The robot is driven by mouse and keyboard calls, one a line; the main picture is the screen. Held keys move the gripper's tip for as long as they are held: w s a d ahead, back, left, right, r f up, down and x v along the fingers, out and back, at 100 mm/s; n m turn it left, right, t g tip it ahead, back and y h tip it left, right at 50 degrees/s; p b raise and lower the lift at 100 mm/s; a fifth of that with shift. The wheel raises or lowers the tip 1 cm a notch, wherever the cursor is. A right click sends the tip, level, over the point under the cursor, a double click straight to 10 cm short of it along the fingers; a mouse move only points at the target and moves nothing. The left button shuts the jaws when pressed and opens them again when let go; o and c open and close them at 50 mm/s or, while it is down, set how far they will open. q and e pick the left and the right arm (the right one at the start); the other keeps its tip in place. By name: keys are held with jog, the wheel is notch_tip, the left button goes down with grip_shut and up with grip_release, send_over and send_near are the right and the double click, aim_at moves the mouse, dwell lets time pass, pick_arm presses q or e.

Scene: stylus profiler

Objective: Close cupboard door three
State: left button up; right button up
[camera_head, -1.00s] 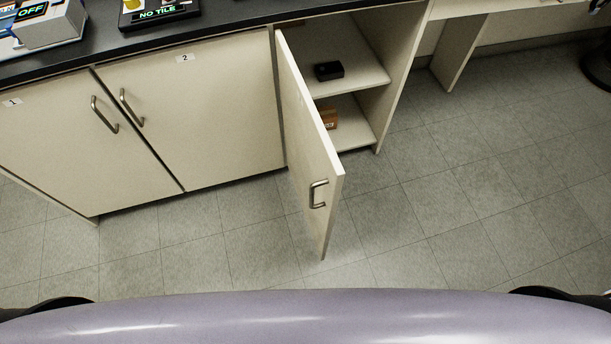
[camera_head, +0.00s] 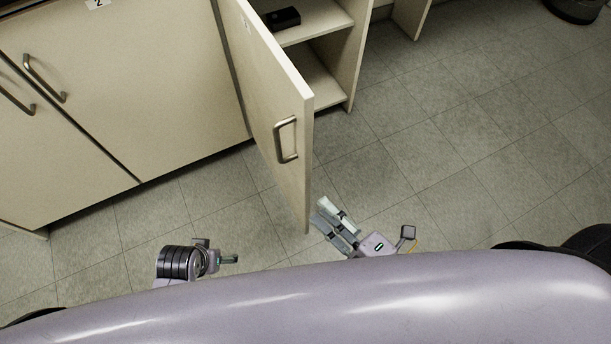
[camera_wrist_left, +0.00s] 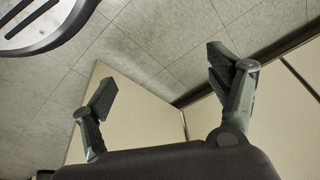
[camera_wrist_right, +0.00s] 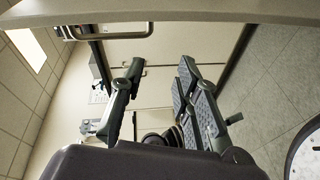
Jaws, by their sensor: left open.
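Cupboard door three (camera_head: 278,105) stands wide open, hinged at its left, with its free edge towards me. Its metal handle (camera_head: 286,140) is on the face turned left. My right gripper (camera_head: 328,208) is open and empty, low beside the free edge, on its right; I see no clear contact. In the right wrist view its fingers (camera_wrist_right: 158,75) are apart, and a pale edge and a handle (camera_wrist_right: 110,33) show above them. My left gripper (camera_head: 229,259) is left of the door, away from it. Its fingers (camera_wrist_left: 162,80) are spread and empty in the left wrist view.
Cupboard door two (camera_head: 150,80) is shut, left of the open door. The open cupboard's shelf (camera_head: 315,22) bears a small black box (camera_head: 282,18). Tiled floor (camera_head: 470,150) is free to the right. A dark round base (camera_head: 573,9) stands at the far right.

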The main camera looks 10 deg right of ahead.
aim_at(279, 148)
jog(key=r+n, duration=0.1)
jog(key=r, duration=0.1)
jog(key=s+a+r+n+y+b, duration=0.1)
jog(key=r, duration=0.1)
jog(key=r+n+y, duration=0.1)
jog(key=r, duration=0.1)
jog(key=shift+s+a, duration=0.25)
jog(key=shift+a, duration=0.05)
jog(key=c, duration=0.4)
jog(key=shift+a+r+n, duration=0.1)
jog(key=shift+r+n, duration=0.2)
jog(key=shift+c, duration=0.6)
jog(key=shift+w+a, duration=0.15)
jog(key=shift+w, duration=0.1)
grip_shut()
pick_arm(q)
notch_tip(279, 148, down, 8)
jog(key=s+p, duration=0.1)
jog(key=p, duration=0.2)
jog(key=shift+s+r, duration=0.25)
jog(key=shift+s, duration=0.1)
pick_arm(e)
jog(key=w, duration=0.3)
jog(key=w+a, duration=0.1)
jog(key=w, duration=0.1)
jog(key=w+a, duration=0.1)
jog(key=w, duration=0.2)
jog(key=shift+w, duration=0.35)
jog(key=shift+d, duration=0.15)
